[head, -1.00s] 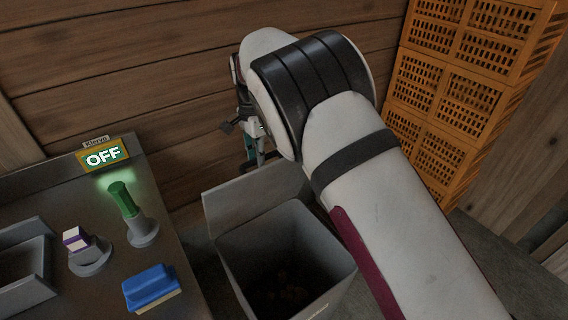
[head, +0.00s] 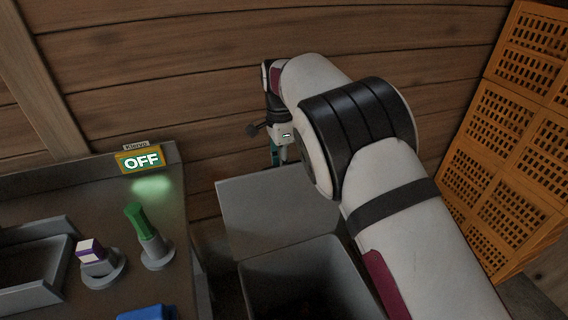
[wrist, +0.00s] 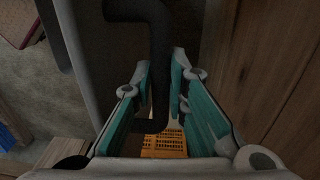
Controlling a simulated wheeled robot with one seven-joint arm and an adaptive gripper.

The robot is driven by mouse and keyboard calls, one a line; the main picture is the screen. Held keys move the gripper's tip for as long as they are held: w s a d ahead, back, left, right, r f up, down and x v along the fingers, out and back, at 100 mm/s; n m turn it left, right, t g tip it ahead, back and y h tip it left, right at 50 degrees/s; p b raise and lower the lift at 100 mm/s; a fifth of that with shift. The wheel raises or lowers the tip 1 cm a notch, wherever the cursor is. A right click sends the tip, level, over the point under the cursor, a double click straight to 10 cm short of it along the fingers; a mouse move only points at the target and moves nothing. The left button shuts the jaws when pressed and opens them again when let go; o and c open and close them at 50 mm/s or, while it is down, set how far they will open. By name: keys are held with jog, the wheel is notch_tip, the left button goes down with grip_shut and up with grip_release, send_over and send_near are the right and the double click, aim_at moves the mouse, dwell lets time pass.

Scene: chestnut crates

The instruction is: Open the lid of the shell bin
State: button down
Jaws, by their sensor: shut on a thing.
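The shell bin (head: 268,268) is a grey box at the bottom centre of the head view, its mouth open and dark inside. Its grey lid (head: 262,215) stands raised at the back, tilted up towards the plank wall. The handle is hidden in the head view.
A grey counter (head: 60,180) at the left holds a lit OFF sign (head: 141,160), a green lever (head: 137,222), a purple-and-white block (head: 90,250) and a blue object (head: 147,313). Orange crates (head: 500,160) are stacked at the right. A plank wall (head: 180,60) closes the back.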

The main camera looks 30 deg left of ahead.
jog(key=shift+s+f, duration=0.25)
jog(key=shift+f, duration=0.15)
jog(key=c, duration=1.6)
grip_release()
jog(key=shift+w, duration=0.1)
jog(key=shift+o, duration=0.2)
jog(key=shift+r, duration=0.15)
jog(key=shift+r, duration=0.1)
jog(key=shift+w+r, duration=0.1)
jog(key=shift+r, duration=0.1)
notch_tip(320, 180, up, 11)
jog(key=shift+w+a+r, duration=0.15)
jog(key=shift+w+a, duration=0.05)
jog(key=shift+a, duration=0.15)
